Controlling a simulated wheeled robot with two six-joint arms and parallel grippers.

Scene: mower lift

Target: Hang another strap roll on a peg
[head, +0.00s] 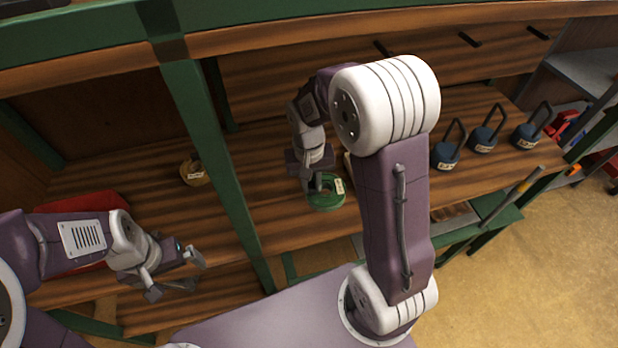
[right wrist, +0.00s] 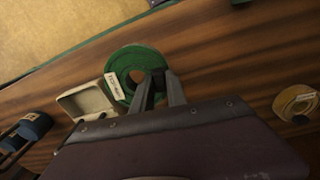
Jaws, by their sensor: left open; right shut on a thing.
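A green strap roll (head: 325,204) with a pale label lies flat on the wooden shelf; it also shows in the right wrist view (right wrist: 124,62). My right gripper (head: 314,187) is over it, shut on its ring, with the fingertips at the near side in the right wrist view (right wrist: 158,88). A tan strap roll (head: 195,173) lies on the shelf to the left, beyond a green post. Dark pegs (head: 469,40) stick out of the back board and look bare; part of the board is hidden behind my right arm. My left gripper (head: 172,272) is open and empty at the lower left.
Blue weights with black loop handles (head: 484,139) stand on the shelf at the right. A beige tray (right wrist: 85,102) sits beside the green roll. A green post (head: 215,150) divides the shelf. A red object (head: 95,204) lies behind my left arm.

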